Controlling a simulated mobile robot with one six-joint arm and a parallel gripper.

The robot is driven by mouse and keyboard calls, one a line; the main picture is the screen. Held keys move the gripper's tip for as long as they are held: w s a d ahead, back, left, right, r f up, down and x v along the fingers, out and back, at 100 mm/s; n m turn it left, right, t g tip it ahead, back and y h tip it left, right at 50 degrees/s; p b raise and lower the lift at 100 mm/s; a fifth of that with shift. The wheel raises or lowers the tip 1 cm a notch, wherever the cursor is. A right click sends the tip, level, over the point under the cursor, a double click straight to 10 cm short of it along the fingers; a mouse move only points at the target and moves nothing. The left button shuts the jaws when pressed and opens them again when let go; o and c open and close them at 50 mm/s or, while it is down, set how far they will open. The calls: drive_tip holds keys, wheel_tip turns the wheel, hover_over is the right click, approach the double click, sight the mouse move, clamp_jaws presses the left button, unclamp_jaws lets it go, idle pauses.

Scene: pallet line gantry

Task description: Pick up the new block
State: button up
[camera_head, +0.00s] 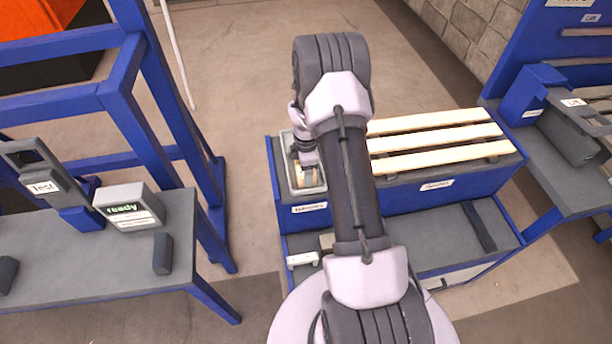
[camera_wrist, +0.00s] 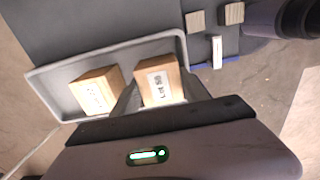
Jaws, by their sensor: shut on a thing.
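Two wooden blocks with white labels are in a grey tray (camera_wrist: 60,75), which also shows in the head view (camera_head: 293,172). My gripper (camera_wrist: 158,95) is shut on the right block (camera_wrist: 158,76) in the wrist view, with a dark finger on either side of it. The left block (camera_wrist: 97,90) stands apart from the fingers. The label writing is too small and tilted to read surely, so I cannot tell which block is the new one. In the head view my arm hides most of the gripper (camera_head: 307,165).
The tray is at the left end of a blue bench with pale slats (camera_head: 440,140). Two small blocks (camera_wrist: 195,20) (camera_wrist: 234,13) lie beyond the tray's right side in the wrist view. A table with a "ready" display (camera_head: 128,207) is at left. Blue posts stand beside it.

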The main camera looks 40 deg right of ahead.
drive_tip(key=shift+r, duration=0.15)
drive_tip(key=shift+r, duration=0.35)
drive_tip(key=r, duration=0.1)
drive_tip(key=r+p, duration=0.1)
drive_tip(key=s, duration=0.1)
drive_tip(key=shift+a+r, duration=0.25)
drive_tip(key=shift+r, duration=0.15)
drive_tip(key=s+a+r+p, duration=0.1)
drive_tip(key=s+a, duration=0.2)
drive_tip(key=s, duration=0.4)
drive_tip(key=s+a+p, duration=0.1)
drive_tip(key=s+a, duration=0.3)
drive_tip(key=s, duration=0.2)
drive_tip(key=w+a+r+m+b, duration=0.1)
drive_tip(key=w+a+m+b, duration=0.3)
drive_tip(key=a, duration=0.4)
drive_tip(key=w+a+r+m+b, duration=0.2)
drive_tip(key=w+a+m+b, duration=0.2)
drive_tip(key=a+m+b, duration=0.2)
drive_tip(key=a+m, duration=0.1)
drive_tip(key=m, duration=0.1)
drive_tip(key=shift+w+a+r+m+b, duration=0.25)
drive_tip(key=shift+a+m+b, duration=0.1)
drive_tip(key=shift+m+b, duration=0.05)
